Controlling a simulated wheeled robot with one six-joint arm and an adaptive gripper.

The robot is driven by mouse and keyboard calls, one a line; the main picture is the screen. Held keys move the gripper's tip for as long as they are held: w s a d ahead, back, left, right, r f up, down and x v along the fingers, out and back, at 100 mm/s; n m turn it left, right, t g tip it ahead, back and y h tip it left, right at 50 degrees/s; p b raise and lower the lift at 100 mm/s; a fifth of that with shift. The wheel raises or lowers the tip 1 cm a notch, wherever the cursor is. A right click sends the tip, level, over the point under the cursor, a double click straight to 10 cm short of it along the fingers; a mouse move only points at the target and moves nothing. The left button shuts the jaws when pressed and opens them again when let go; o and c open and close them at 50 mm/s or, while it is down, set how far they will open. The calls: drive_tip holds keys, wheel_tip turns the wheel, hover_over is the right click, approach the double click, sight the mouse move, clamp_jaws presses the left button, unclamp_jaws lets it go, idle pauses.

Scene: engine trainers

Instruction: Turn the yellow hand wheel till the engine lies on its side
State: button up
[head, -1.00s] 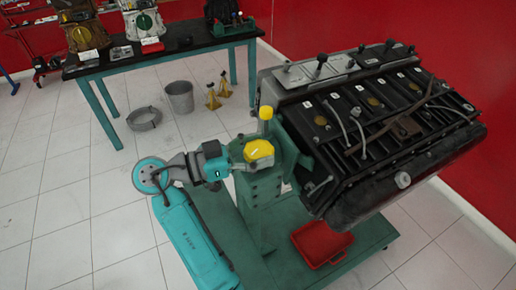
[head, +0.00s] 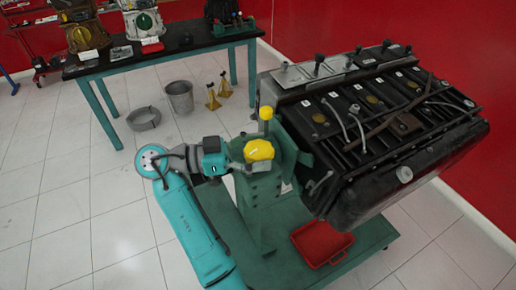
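The engine (head: 370,130) is a large dark block with ribbed covers, held on a green stand (head: 262,205) at the right. It is tilted, its covers facing up and toward the viewer. A rounded yellow part (head: 258,150), which looks like part of the hand wheel, sits at the stand's head. A yellow knob (head: 265,113) stands upright just behind it. My gripper (head: 236,152) is at the left side of the rounded yellow part. Its fingers are small and largely hidden, so I cannot tell whether they are closed or touching.
A red tray (head: 322,246) lies on the stand's green base under the engine. A dark-topped table (head: 165,50) with other engine parts stands behind. A grey bucket (head: 180,98), a grey ring (head: 144,118) and yellow jack stands (head: 213,97) are on the floor. Floor at left is clear.

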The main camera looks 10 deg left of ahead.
sight(259, 148)
drive_tip(key=shift+o, duration=0.4)
drive_tip(key=shift+r, duration=0.1)
wheel_tip(259, 148, up, 10)
idle(0.4)
